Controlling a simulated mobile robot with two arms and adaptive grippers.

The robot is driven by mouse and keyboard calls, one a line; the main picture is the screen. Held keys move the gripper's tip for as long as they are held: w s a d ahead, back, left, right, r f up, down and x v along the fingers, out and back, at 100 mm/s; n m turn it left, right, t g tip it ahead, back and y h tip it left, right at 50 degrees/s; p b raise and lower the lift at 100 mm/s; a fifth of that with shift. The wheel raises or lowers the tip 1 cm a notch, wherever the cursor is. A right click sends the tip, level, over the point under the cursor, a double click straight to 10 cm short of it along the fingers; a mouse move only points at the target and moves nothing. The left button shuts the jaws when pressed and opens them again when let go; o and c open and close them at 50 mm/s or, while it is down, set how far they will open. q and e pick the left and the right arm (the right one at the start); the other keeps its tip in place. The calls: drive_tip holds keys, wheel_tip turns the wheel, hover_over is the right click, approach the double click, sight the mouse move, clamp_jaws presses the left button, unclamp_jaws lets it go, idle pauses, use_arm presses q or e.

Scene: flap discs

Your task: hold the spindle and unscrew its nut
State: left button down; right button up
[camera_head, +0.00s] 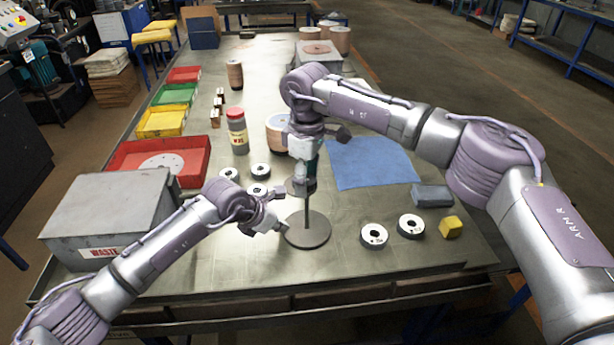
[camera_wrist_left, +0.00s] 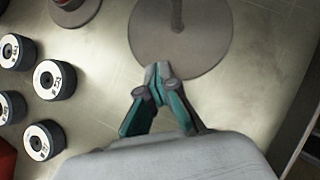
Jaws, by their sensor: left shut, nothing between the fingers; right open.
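The spindle's round base plate (camera_head: 308,231) stands on the bench, with its thin rod (camera_head: 307,208) upright. The base also shows in the left wrist view (camera_wrist_left: 205,45), with the rod's lower part (camera_wrist_left: 177,14). My left gripper (camera_head: 281,211) is just left of the rod, apart from it. Its fingertips meet with nothing between them in the left wrist view (camera_wrist_left: 158,78). My right gripper (camera_head: 309,178) is open, above and around the line of the rod's top. It hides the top, and I cannot make out the nut. A dark disc (camera_head: 297,188) shows near the rod's upper part.
Several flap discs (camera_head: 374,236) lie on the bench on both sides of the spindle. A yellow block (camera_head: 451,227), a grey-blue block (camera_head: 432,195) and a blue cloth (camera_head: 372,163) are at right. The waste box (camera_head: 105,205) and red tray (camera_head: 196,160) are at left.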

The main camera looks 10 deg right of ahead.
drive_tip(key=c, duration=0.8)
drive_tip(key=n, duration=0.7)
drive_tip(key=shift+c, duration=0.2)
drive_tip(key=n, duration=0.6)
drive_tip(key=shift+n, duration=0.4)
drive_tip(key=n, duration=1.4)
drive_tip(key=shift+n, duration=0.4)
drive_tip(key=o, duration=0.8)
drive_tip(key=shift+o, duration=0.2)
